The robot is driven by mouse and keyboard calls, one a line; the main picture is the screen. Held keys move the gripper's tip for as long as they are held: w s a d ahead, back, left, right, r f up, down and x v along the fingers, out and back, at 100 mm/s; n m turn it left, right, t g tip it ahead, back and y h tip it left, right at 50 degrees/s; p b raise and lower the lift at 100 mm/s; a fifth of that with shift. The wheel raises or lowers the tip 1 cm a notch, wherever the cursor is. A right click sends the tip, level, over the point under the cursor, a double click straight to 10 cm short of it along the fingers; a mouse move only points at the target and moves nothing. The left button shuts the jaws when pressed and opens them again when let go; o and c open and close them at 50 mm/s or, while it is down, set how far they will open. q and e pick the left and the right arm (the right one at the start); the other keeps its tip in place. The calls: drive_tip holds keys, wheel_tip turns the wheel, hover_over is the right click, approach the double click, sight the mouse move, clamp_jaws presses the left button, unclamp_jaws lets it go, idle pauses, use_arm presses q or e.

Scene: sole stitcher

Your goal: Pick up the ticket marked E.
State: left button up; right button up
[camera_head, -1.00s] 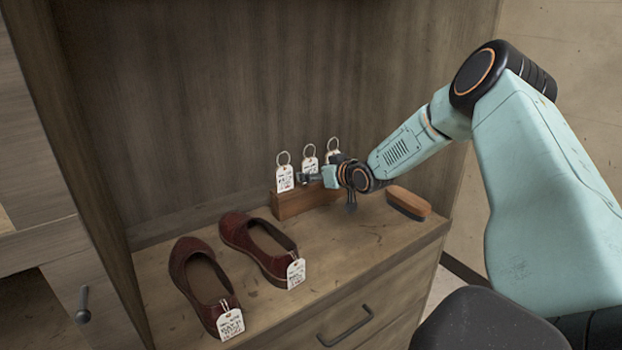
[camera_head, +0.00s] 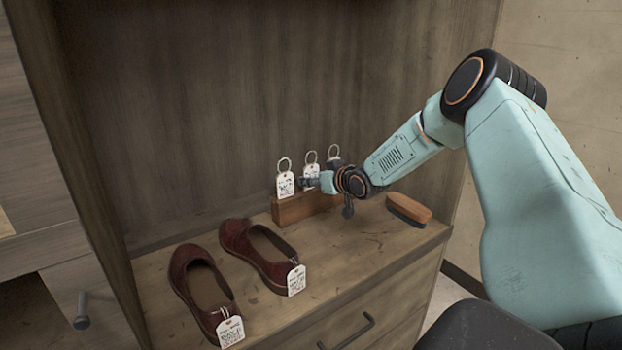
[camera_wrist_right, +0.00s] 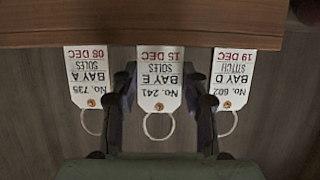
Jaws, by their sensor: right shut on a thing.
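Three white tickets with ring loops stand in a wooden block (camera_head: 300,208) on the cabinet top. In the right wrist view, where they appear upside down, the ticket marked E (camera_wrist_right: 160,80) is the middle one, reading BAY E, No. 241. The D ticket (camera_wrist_right: 233,75) and the A ticket (camera_wrist_right: 90,75) flank it. My right gripper (camera_wrist_right: 163,108) has a dark finger on each side of the E ticket and is shut on it. The ticket's end still meets the block. In the head view the right gripper (camera_head: 318,176) partly hides the tickets. My left gripper is not in view.
Two dark red shoes (camera_head: 200,285) (camera_head: 262,252) with white tags sit at the front left of the cabinet top. A wooden brush (camera_head: 408,208) lies to the right of the block. A dark wooden panel stands close behind the tickets.

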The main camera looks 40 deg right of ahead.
wheel_tip(320, 180, up, 10)
drive_tip(key=p, duration=0.3)
drive_tip(key=shift+p, duration=0.3)
